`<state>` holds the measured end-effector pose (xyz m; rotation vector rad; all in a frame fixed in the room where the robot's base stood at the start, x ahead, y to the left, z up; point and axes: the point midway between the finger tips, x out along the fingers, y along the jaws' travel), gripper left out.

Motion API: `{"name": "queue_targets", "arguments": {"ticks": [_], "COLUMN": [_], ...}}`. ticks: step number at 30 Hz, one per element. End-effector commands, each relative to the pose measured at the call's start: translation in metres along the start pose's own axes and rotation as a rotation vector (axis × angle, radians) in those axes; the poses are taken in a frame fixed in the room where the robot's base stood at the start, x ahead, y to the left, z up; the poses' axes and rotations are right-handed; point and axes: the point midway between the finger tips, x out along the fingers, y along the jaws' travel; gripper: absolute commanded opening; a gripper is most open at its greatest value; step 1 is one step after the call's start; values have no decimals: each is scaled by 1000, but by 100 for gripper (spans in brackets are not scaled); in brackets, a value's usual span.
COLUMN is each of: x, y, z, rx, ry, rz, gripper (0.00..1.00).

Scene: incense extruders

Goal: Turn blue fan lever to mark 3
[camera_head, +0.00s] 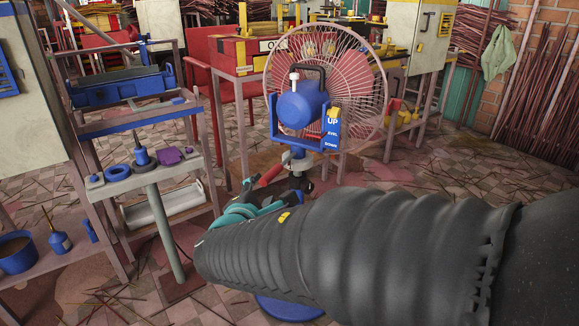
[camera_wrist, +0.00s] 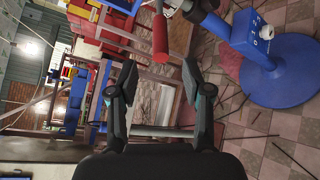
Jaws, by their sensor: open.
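The fan (camera_head: 305,100) has a blue motor housing, a wire cage and a blue bracket labelled UP, LEVEL and DOWN with a yellow knob (camera_head: 333,114). A red handle (camera_head: 270,176) juts out low on its stand. In the wrist view the red handle (camera_wrist: 160,38) lies just beyond the gap between my fingertips, apart from them. My gripper (camera_wrist: 160,78) is open and empty. In the head view its teal parts (camera_head: 243,212) show near the stand, with the fingers partly hidden.
A blue pot (camera_head: 16,254) sits on a low shelf. Red and yellow benches stand behind the fan. Sticks litter the tiled floor.

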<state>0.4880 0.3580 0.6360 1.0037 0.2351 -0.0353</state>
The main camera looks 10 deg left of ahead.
Motion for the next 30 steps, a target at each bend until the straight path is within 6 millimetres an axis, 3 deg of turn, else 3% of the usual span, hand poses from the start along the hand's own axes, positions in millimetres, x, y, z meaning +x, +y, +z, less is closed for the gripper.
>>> {"name": "queue_targets", "arguments": {"ticks": [9, 15, 21, 30], "x": [62, 92, 107, 110], "y": [-2, -1, -1, -1], "z": [1, 1, 1, 1], "rx": [0, 1, 1, 1], "ry": [-3, -2, -2, -1], "rz": [-4, -3, -2, -2], "gripper": [50, 50, 50, 50]}}
